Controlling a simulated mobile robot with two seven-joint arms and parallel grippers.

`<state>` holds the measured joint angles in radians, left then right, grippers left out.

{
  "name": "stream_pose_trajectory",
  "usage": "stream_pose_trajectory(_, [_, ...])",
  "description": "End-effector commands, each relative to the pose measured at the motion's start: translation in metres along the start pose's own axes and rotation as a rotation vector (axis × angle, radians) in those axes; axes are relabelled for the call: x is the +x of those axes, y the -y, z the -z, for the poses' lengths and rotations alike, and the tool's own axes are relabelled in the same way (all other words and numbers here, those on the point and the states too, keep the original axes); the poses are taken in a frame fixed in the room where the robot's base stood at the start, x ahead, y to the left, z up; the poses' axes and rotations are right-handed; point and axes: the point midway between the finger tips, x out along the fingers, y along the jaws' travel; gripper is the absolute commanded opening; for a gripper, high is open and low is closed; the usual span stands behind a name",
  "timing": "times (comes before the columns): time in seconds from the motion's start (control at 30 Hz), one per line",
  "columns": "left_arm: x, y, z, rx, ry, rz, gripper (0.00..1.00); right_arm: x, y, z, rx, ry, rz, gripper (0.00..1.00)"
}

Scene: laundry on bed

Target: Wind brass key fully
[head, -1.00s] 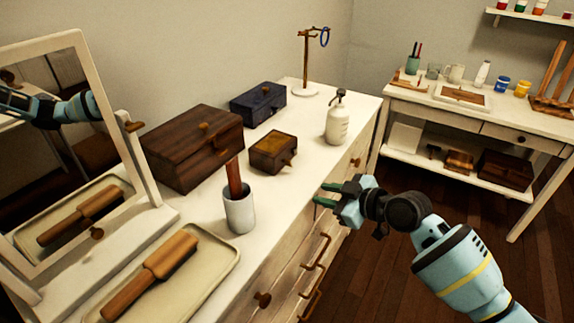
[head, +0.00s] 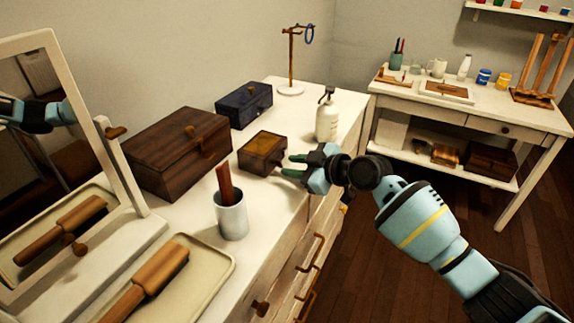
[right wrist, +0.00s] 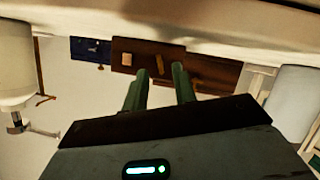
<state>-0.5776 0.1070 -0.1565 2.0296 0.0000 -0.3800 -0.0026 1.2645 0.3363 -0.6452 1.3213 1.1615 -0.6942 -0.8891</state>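The small wooden box (head: 262,152) with a golden top panel sits on the white dresser, in front of the large wooden box. A small knob or key shows on its right side, too small to make out clearly. My right gripper (head: 292,166) is just right of this box, its green fingers apart and pointing at it, with nothing between them. In the right wrist view, which is upside down, the open fingers (right wrist: 160,85) point toward brown box faces with a small brass-coloured piece (right wrist: 160,65). I cannot tell whether the fingers touch anything. My left gripper is not directly in view.
A white pump bottle (head: 327,118) stands behind my right gripper. A white cup (head: 231,215) is nearer, left of it. The large wooden box (head: 178,150), blue box (head: 243,105), brush tray (head: 215,262) and mirror (head: 113,132) crowd the dresser. A worktable (head: 455,118) stands right.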

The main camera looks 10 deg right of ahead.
Motion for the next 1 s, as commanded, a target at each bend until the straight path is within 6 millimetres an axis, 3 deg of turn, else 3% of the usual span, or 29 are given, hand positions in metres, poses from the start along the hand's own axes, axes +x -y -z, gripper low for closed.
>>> stream_pose_trajectory(0.2, [0.001, 0.0, -0.003, -0.001, 0.004, 0.0, 0.36, 0.02, 0.0, 0.0, 0.002, -0.002, 0.0, 0.27])
stream_pose_trajectory(0.6, [0.001, 0.0, 0.0, -0.001, -0.001, 0.0, 0.36, 0.025, 0.0, 0.0, 0.001, -0.001, 0.0, 0.27])
stream_pose_trajectory(0.83, [0.001, 0.001, 0.0, 0.0, -0.002, 0.001, 0.36, 0.025, 0.0, 0.0, 0.001, -0.001, -0.001, 0.0])
stream_pose_trajectory(1.0, [0.002, 0.001, 0.001, 0.0, -0.002, 0.001, 0.36, 0.025, 0.0, 0.0, 0.001, -0.001, 0.0, 0.0])
